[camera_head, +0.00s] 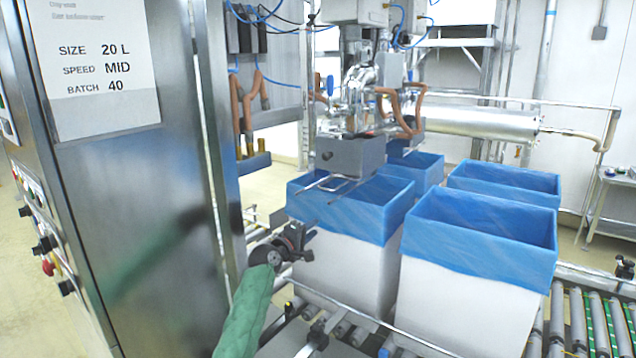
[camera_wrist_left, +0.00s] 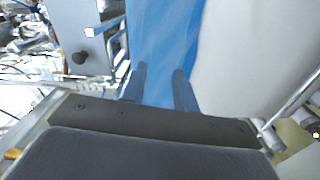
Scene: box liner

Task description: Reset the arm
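My left arm, in a green sleeve, reaches up from the bottom of the head view. Its gripper (camera_head: 306,240) is beside the left face of the front-left white box (camera_head: 345,268), just below its blue liner (camera_head: 375,218). In the left wrist view the two fingers (camera_wrist_left: 160,88) stand apart, with a gap between them. The blue liner (camera_wrist_left: 165,40) shows beyond the fingers, and the pale box wall (camera_wrist_left: 245,50) is to its right. I cannot tell whether a finger touches the box or liner. My right gripper is not in view.
A steel cabinet (camera_head: 150,200) with knobs stands close on the left. A grey machine head (camera_head: 350,157) with metal rods hangs over the front-left box. More blue-lined boxes (camera_head: 470,290) stand to the right and behind. A roller conveyor (camera_head: 578,325) runs at the lower right.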

